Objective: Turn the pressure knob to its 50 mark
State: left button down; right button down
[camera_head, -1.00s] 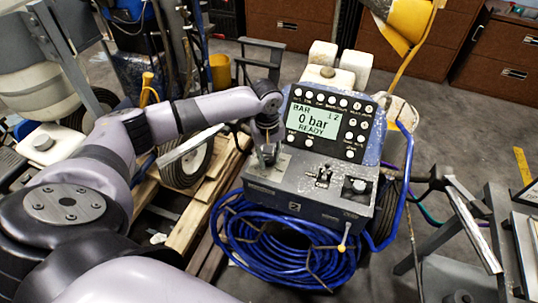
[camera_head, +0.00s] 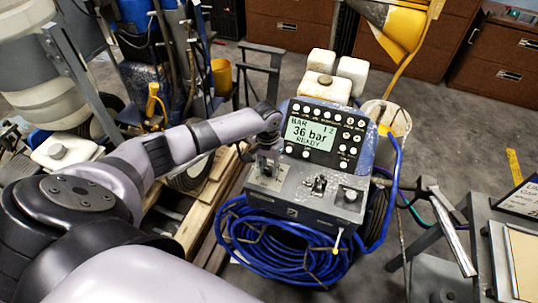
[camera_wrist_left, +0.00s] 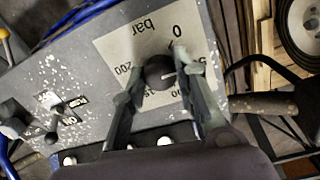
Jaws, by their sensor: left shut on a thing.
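The pressure knob (camera_wrist_left: 158,72) is a dark round knob with a pale pointer line, on a light dial plate (camera_wrist_left: 118,50) marked "bar", 0 and 200, with other marks partly covered. In the left wrist view the line points right, towards the partly hidden marks beside the right finger. My left gripper (camera_wrist_left: 160,88) is shut on the knob, one finger on each side. In the head view the left gripper (camera_head: 267,164) is at the left of the console and hides the knob. The display (camera_head: 309,133) reads 36 bar, READY. My right gripper is not in view.
A coiled blue hose (camera_head: 250,240) hangs below. Wooden pallet boards (camera_head: 208,205) lie left, and a metal stand (camera_head: 480,225) is at right.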

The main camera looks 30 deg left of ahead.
aim_at(268, 168)
pick_arm(q)
jog(key=shift+m+p, duration=0.4)
jog(key=shift+m, duration=0.9)
jog(key=c, duration=1.2)
grip_release()
jog(key=shift+c, duration=0.2)
jog(key=shift+r, duration=0.1)
notch_tip(268, 168, up, 12)
jog(key=shift+a, duration=0.2)
